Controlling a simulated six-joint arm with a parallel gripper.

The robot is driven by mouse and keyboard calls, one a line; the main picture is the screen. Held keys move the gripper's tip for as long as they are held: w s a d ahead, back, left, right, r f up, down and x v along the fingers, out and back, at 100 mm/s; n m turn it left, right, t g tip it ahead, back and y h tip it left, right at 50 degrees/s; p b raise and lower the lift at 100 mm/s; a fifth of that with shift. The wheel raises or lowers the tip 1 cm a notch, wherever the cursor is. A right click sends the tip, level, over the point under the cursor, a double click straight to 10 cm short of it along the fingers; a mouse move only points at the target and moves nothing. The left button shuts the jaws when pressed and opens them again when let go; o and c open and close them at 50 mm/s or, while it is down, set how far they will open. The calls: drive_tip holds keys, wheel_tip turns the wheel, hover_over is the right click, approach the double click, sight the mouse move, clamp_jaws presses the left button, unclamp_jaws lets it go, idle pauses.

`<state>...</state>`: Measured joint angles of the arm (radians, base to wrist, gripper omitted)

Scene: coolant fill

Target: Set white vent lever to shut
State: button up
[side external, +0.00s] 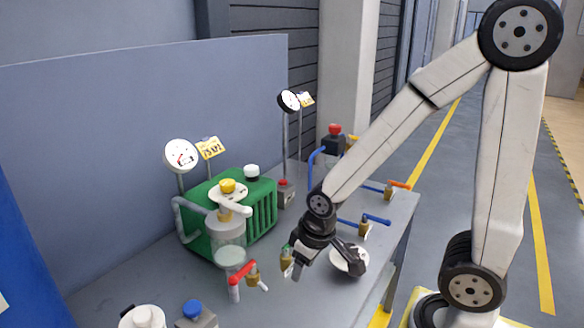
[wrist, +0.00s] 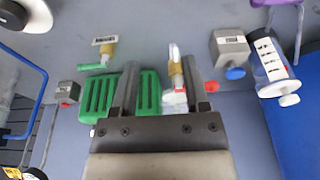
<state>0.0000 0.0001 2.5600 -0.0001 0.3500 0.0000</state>
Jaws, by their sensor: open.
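A small white lever (side external: 264,287) sticks out from a brass valve (side external: 253,274) at the front of the green unit, beside a red lever (side external: 242,271). In the wrist view the white lever (wrist: 174,52) points up the picture from its brass body (wrist: 175,68). My gripper (side external: 325,262) is open with nothing in it, to the right of the valve in the side view. In the wrist view my gripper (wrist: 161,66) has its fingers spread, with the brass body appearing near the right finger's tip. I cannot tell the height gap.
The green unit (side external: 262,212) stands behind, with a clear cylinder (side external: 229,248) before it. A green-handled valve (wrist: 90,66) lies left in the wrist view. A grey box with a blue button (wrist: 235,73) and a white-capped container (wrist: 268,62) are right. Gauges stand at the back.

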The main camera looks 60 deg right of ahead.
drive_tip(key=shift+o, duration=0.3)
drive_tip(key=shift+r, duration=0.1)
drive_tip(key=g+y, duration=0.2)
drive_tip(key=g, duration=0.1)
approach(235, 210)
drive_tip(key=d, duration=0.1)
drive_tip(key=shift+f, duration=0.2)
drive_tip(key=shift+f, duration=0.1)
drive_tip(key=shift+a+f, duration=0.25)
drive_tip(key=shift+f, duration=1)
drive_tip(key=shift+a+f, duration=0.25)
drive_tip(key=shift+f, duration=1.05)
drive_tip(key=shift+a+f, duration=0.2)
drive_tip(key=shift+f, duration=1.05)
drive_tip(key=shift+c, duration=0.3)
clamp_jaws()
